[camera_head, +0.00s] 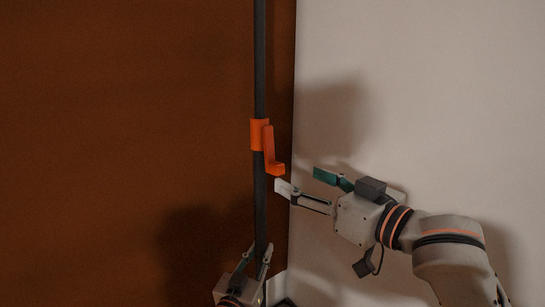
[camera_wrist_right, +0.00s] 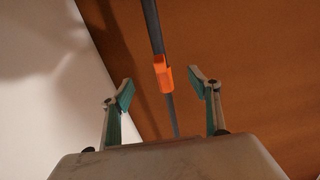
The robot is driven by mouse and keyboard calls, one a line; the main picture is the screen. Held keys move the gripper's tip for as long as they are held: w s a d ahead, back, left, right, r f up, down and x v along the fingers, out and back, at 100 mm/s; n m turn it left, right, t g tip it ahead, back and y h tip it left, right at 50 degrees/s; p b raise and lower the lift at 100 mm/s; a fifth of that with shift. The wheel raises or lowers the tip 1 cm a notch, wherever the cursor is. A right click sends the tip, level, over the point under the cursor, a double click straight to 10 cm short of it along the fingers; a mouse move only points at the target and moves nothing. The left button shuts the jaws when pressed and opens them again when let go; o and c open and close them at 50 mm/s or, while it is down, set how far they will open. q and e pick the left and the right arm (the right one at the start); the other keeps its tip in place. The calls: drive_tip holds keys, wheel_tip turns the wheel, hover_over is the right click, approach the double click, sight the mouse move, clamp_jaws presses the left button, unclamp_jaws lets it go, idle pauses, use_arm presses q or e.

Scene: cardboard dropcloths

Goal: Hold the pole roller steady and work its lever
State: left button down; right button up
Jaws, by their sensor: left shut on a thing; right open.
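The pole roller's dark pole (camera_head: 260,70) stands upright in the head view. An orange collar (camera_head: 259,135) sits around it, with an orange lever (camera_head: 270,152) hanging down along its right side. My left gripper (camera_head: 262,260) is shut on the pole, well below the collar. My right gripper (camera_head: 298,180) is open and empty, just right of and below the lever, apart from it. In the right wrist view the orange lever (camera_wrist_right: 163,75) and pole (camera_wrist_right: 152,25) show between and beyond the open fingers (camera_wrist_right: 165,92). The pole's lower end is hidden.
A brown surface (camera_head: 120,110) fills the left behind the pole, and a pale surface (camera_head: 430,80) fills the right. Their edge runs close to the pole's right side. The room around the upper pole is clear.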

sight(281, 170)
drive_tip(key=shift+x, duration=4.15)
drive_tip(key=c, duration=1.7)
drive_tip(key=shift+c, duration=0.2)
